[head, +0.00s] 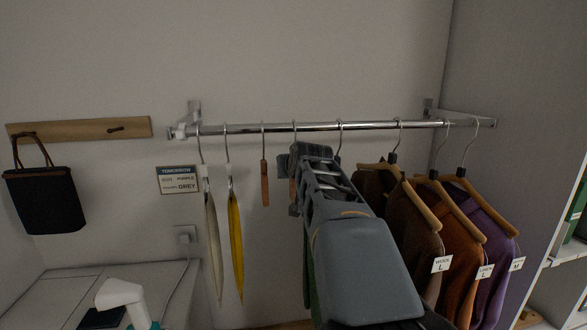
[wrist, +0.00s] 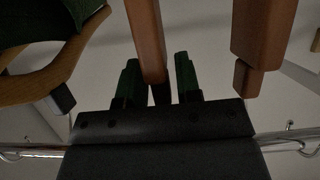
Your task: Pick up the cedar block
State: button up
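Two reddish-brown cedar blocks hang from hooks on the rail. One cedar block (head: 265,183) hangs clear, left of my arm in the head view, and seems to be the block at right in the wrist view (wrist: 262,40). The other cedar block (wrist: 148,40) runs down between my gripper's dark green fingers (wrist: 158,82) in the wrist view. The fingers stand apart, with a visible gap on the right side of this block; contact on the left is unclear. In the head view, my gripper (head: 289,183) and arm hide most of this second block.
The chrome rail (head: 320,126) crosses above. Empty-looking white and yellow hanging items (head: 236,235) hang at left. A dark green garment on a wooden hanger (wrist: 60,70) is close beside my gripper. Brown, orange and purple garments (head: 490,230) hang at right.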

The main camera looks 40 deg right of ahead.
grip_shut()
jog(key=shift+r, duration=0.1)
